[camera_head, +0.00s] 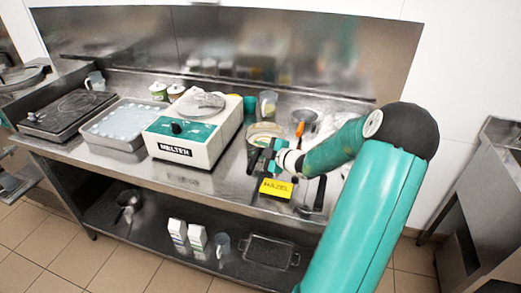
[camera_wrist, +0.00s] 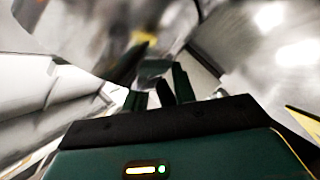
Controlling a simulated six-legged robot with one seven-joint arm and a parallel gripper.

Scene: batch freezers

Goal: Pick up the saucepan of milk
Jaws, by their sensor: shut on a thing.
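The saucepan of milk (camera_head: 264,130) appears as a round pan with pale contents on the steel counter, just right of the melter. My gripper (camera_head: 271,158) is at its near side, low over the counter, and partly covers it. In the wrist view my gripper (camera_wrist: 158,88) has its dark green fingers closed around a dark bar (camera_wrist: 154,68), which looks like the pan's handle. That view is blurred, and the pan's body is hard to make out. I cannot tell whether the pan is touching the counter.
The white melter (camera_head: 190,145) stands close on the left, with a tray (camera_head: 110,146) beyond it. A yellow HAZEL label (camera_head: 275,188) lies in front of my gripper. An orange-handled tool (camera_head: 300,128) and a clear jug (camera_head: 268,102) stand behind. A lower shelf (camera_head: 150,230) holds cartons.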

